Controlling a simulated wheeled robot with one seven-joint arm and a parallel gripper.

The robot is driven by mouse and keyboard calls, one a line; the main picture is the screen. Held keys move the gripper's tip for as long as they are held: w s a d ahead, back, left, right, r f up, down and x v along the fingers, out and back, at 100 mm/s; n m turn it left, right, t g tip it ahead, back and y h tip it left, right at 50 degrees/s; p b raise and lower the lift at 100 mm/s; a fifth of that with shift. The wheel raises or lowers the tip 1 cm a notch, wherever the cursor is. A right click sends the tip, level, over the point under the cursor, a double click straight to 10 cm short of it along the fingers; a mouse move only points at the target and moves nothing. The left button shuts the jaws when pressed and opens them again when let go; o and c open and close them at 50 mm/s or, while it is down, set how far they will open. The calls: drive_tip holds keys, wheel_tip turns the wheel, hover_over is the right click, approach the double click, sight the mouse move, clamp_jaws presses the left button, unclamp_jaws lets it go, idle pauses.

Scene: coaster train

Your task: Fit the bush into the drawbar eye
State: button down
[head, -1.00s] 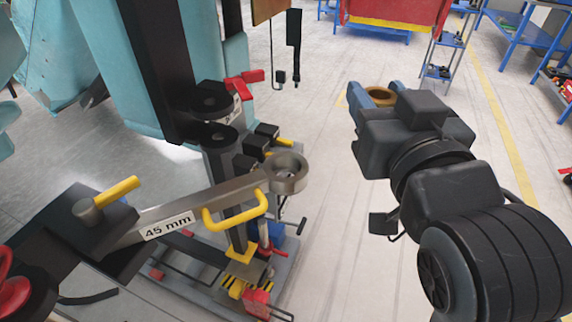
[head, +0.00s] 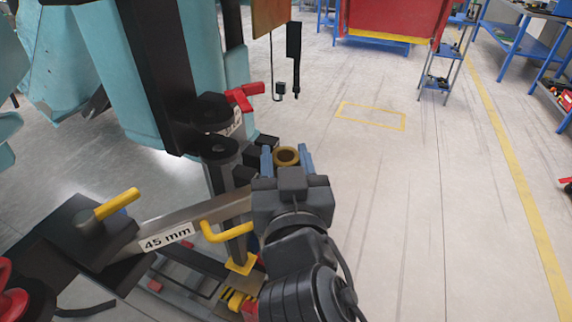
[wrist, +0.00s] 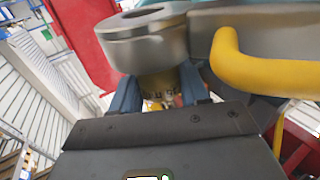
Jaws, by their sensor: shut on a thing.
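The bush (head: 286,156) is a brass-coloured ring held between the blue fingers of my gripper (head: 286,160) in the head view. Its open top rim shows. The drawbar (head: 180,220) is a grey bar marked "45 mm" with a yellow handle. Its eye is hidden behind my gripper in the head view. In the wrist view the steel eye (wrist: 145,45) fills the upper middle, its hole partly cut off. The bush (wrist: 160,84) is right against the eye's outline there, partly covered, between the fingers. I cannot tell whether they touch or how well they line up.
The yellow handle (head: 228,233) is close left of my gripper and shows large in the wrist view. A black post and hitch (head: 213,112) with a red lever (head: 246,94) stand just behind. Open floor (head: 420,210) lies to the right.

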wheel_tip(320, 180, down, 2)
drive_tip(key=shift+w+f, duration=0.1)
drive_tip(key=c, duration=0.5)
unclamp_jaws()
drive_tip(key=shift+r, duration=0.2)
drive_tip(key=shift+c, duration=0.2)
drive_tip(key=s+d+b, duration=0.1)
drive_tip(key=s+b, duration=0.2)
drive_tip(key=s, duration=0.9)
drive_tip(key=shift+d+r, duration=0.15)
drive_tip(key=shift+d, duration=0.15)
